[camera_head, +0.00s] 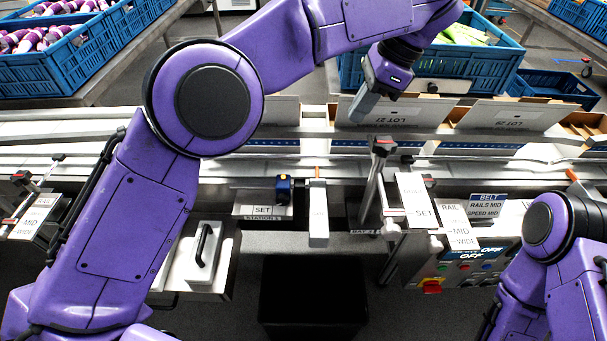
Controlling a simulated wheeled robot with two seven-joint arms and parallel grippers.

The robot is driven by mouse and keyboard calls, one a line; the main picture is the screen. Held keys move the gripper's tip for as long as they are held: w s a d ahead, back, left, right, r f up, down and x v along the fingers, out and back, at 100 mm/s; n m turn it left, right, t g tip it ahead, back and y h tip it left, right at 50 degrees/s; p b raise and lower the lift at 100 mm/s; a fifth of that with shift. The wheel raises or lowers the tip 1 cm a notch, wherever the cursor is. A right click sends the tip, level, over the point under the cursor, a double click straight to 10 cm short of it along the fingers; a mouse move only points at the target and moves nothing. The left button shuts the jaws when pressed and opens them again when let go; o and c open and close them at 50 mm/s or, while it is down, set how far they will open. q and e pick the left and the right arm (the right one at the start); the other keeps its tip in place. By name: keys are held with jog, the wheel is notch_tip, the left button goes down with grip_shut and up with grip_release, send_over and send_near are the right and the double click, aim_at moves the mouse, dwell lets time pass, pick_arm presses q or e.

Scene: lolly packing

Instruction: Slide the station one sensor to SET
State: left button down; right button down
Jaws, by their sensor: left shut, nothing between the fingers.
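The station one sensor is a small dark blue block (283,189) on a bracket at the conveyor's near edge. It stands at the right end of a white SET label (262,210), above the words STATION 1. My left gripper (361,108) is shut and empty. It points down over the far side of the conveyor, in front of the LOT 27 carton (400,110). It is up and to the right of the sensor, well apart from it. My right arm shows at the lower right, but its gripper is out of the frame.
A white upright post with an orange top (318,212) stands just right of the sensor. A white lid with a black handle (203,245) lies at left. Blue crates (50,72) stand behind.

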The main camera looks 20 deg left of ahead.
pick_arm(q)
jog(key=w+b+x, duration=0.1)
jog(key=x, duration=0.5)
send_near(295, 183)
jog(key=f, duration=0.3)
jog(key=d+f, duration=0.1)
jog(key=f, duration=0.1)
jog(key=shift+w+d+f+p, duration=0.1)
jog(key=shift+d+f+p, duration=0.1)
jog(key=shift+f+p, duration=0.2)
jog(key=a, duration=0.1)
jog(key=s+a+p, duration=0.1)
jog(key=a, duration=0.1)
jog(key=shift+a, duration=0.35)
